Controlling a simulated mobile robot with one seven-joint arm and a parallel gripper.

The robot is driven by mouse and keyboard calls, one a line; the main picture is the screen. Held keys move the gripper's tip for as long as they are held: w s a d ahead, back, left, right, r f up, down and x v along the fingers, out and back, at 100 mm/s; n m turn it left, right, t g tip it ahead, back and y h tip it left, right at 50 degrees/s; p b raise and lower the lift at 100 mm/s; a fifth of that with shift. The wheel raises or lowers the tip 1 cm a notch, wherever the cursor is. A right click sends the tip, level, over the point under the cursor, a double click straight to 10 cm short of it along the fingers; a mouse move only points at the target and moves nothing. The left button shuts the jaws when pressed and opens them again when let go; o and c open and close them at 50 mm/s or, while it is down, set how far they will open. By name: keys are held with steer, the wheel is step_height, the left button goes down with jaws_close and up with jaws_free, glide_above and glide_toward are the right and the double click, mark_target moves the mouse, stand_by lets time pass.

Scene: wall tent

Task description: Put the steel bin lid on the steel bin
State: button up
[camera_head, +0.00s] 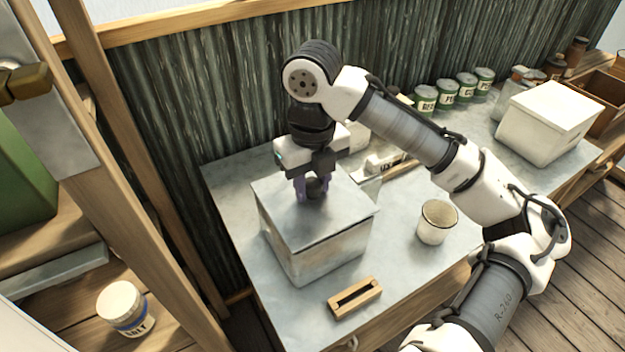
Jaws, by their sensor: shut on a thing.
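The steel bin (325,256) is a square grey metal box standing on the left part of the pale worktop. The steel bin lid (281,222) is a flat grey square with a dark round knob, and it lies over the top of the bin. Its edges look roughly in line with the bin's walls; I cannot tell whether it is fully seated. My gripper (313,190) points down above the lid, with its fingers shut on the dark knob.
A cream cup (437,222) stands right of the bin, and a slotted wooden block (355,298) lies in front. A white lidded box (549,120) and several green tins (447,92) stand farther right. A wooden post (130,175) rises at the left.

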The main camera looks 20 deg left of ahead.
steer(key=shift+f, duration=0.45)
stand_by(1.4)
steer(key=o, duration=1.1)
step_height(320, 180, up, 14)
steer(key=shift+f, duration=0.1)
